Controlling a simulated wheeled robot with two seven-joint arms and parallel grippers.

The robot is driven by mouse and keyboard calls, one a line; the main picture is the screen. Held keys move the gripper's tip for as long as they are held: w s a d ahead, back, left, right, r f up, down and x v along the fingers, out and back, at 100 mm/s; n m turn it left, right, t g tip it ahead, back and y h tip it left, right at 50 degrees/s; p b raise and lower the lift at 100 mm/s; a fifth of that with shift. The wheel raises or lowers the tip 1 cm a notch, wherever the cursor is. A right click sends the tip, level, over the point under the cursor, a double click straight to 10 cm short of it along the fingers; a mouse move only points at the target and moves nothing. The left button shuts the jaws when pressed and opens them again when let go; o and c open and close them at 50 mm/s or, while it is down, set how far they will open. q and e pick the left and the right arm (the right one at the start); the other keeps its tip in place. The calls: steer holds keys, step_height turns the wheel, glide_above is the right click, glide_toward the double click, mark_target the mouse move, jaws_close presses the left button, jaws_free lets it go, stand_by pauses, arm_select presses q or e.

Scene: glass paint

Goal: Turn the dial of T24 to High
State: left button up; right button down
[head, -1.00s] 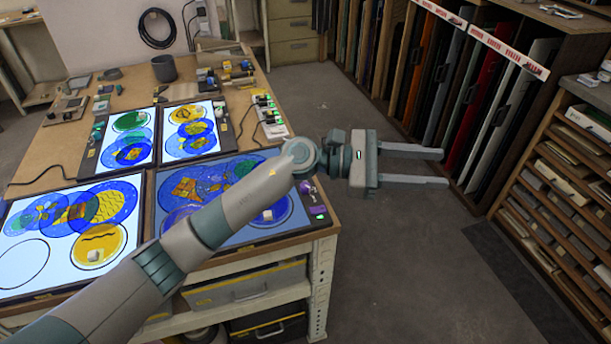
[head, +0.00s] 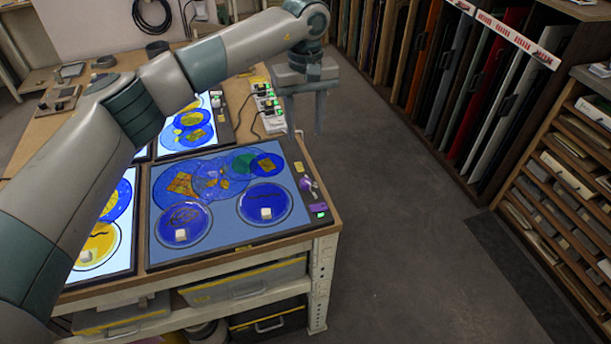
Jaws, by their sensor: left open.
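Lit light panels lie on the workbench, with colored glass discs on them. The near right panel (head: 225,228) has a dark control strip on its right edge, with a purple knob (head: 306,184) and a small green light (head: 320,213). No label reading T24 is legible, so I cannot tell which dial it is. My left gripper (head: 305,132) is open and empty, fingers pointing down, above the bench's right edge, behind the purple knob in the picture and apart from it. My left arm hides much of the left panels. My right gripper is not in view.
A white power strip (head: 268,108) with green lights lies behind the panels. White cubes (head: 266,213) sit on the near right panel's lower discs. The floor (head: 400,240) right of the bench is clear. Racks of sheets (head: 480,90) and a shelf unit stand at right.

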arm_select(q)
steer(key=shift+f, duration=0.1)
steer(key=p, duration=0.7)
glide_toward(306, 181)
step_height(306, 181, down, 8)
steer(key=shift+r, duration=0.2)
steer(key=shift+f, duration=0.55)
steer(key=shift+c, duration=0.7)
jaws_close()
